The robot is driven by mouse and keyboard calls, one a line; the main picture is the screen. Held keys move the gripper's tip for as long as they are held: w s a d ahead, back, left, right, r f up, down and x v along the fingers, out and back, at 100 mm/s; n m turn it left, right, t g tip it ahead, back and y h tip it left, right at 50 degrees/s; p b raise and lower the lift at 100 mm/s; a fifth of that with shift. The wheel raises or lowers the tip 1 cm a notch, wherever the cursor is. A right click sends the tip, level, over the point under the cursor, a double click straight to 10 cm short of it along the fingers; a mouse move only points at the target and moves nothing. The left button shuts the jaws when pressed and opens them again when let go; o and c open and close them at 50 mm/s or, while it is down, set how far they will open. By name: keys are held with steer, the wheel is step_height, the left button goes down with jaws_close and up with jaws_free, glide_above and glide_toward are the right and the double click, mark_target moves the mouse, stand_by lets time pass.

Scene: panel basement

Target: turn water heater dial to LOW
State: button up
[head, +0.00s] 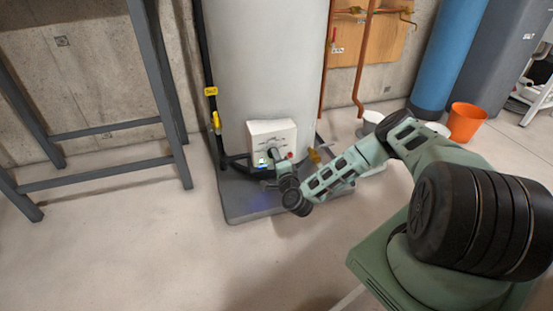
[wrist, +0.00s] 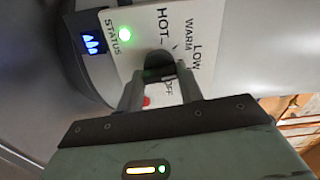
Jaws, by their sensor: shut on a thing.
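The water heater (head: 268,60) is a tall pale grey cylinder in the head view. Its white control panel (head: 272,132) is low on the front. In the wrist view the panel (wrist: 203,18) is rotated, with the words HOT, WARM, LOW and OFF around a black dial (wrist: 158,62). My gripper (wrist: 160,80) is shut on the dial, one finger on each side. Which word the dial points to I cannot tell. In the head view my gripper (head: 272,160) is at the panel's lower part and hides the dial.
A green status light (wrist: 125,33) is lit beside a blue display (wrist: 93,41). A dark metal frame (head: 160,80) stands left of the heater. Copper pipes (head: 364,60), a blue cylinder (head: 446,55) and an orange bucket (head: 466,122) are to the right. The floor at front left is clear.

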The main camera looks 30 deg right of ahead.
steer(key=shift+m, duration=0.6)
steer(key=o, duration=1)
steer(key=shift+s, duration=0.15)
